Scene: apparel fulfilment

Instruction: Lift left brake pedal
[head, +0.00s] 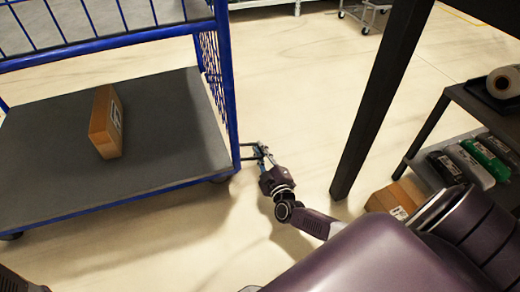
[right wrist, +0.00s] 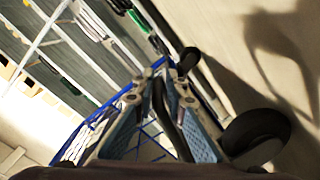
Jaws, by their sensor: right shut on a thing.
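The blue wire-sided cart (head: 229,80) stands at the left in the head view, with its grey deck low to the floor. My right gripper (head: 247,151) is at the cart's near right corner, low beside a caster (head: 222,179). In the right wrist view its two fingers are closed around a dark bar, which looks like the brake pedal (right wrist: 160,108). I cannot tell from the view whether the pedal is raised or lowered. The pedal cannot be made out in the head view. My left gripper is not in view.
A cardboard box (head: 105,122) lies on the cart's deck. A dark table leg (head: 375,105) and a shelf with several packages (head: 490,160) stand at the right. Another box (head: 395,198) is low by the shelf.

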